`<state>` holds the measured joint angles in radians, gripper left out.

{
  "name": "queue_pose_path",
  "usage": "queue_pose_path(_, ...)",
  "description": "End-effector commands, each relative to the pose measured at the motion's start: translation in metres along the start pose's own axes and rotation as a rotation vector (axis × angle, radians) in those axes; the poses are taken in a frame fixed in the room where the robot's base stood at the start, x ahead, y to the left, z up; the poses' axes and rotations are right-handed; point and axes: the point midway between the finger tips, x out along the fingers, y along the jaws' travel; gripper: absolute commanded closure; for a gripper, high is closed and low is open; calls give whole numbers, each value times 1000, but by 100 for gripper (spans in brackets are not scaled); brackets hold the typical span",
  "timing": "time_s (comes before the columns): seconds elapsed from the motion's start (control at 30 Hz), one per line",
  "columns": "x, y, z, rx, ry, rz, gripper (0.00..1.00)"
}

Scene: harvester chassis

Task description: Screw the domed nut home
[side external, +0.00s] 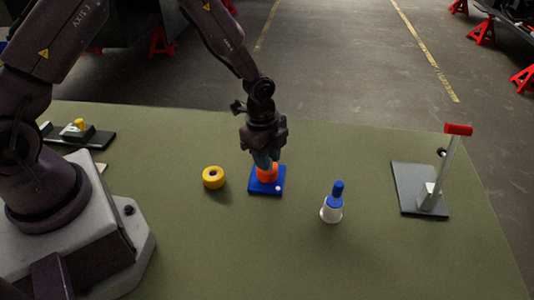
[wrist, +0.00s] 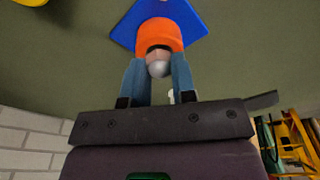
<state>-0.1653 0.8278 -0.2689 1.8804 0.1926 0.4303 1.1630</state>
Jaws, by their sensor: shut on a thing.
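The domed nut is the orange piece (side external: 267,174) on the blue base plate (side external: 279,189) in the side view. In the wrist view the orange nut (wrist: 160,33) sits over the blue plate (wrist: 122,32), with a rounded grey tip (wrist: 159,67) in its middle. My gripper (side external: 265,161) points down onto the nut from above. In the wrist view its two blue-grey fingers (wrist: 157,78) lie on either side of the nut and are shut on it. The thread under the nut is hidden, so how far down it sits cannot be told.
A grey plate with a red-handled lever (side external: 430,190) is at far right. A dark fixture (side external: 78,135) sits at far left. The green tabletop between is clear.

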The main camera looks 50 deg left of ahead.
Motion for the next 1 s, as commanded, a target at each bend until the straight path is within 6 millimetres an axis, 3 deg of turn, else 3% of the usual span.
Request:
queue_pose_path(0.03,0,0,0,0,0,0,73)
queue_pose_path(0.17,0,0,0,0,0,0,46)
queue_pose_path(0.53,-7,0,0,0,1,-1,46)
queue_pose_path(0.67,-28,-1,0,-1,0,-5,46)
queue_pose_path(1.0,-101,-1,0,-1,0,-6,46)
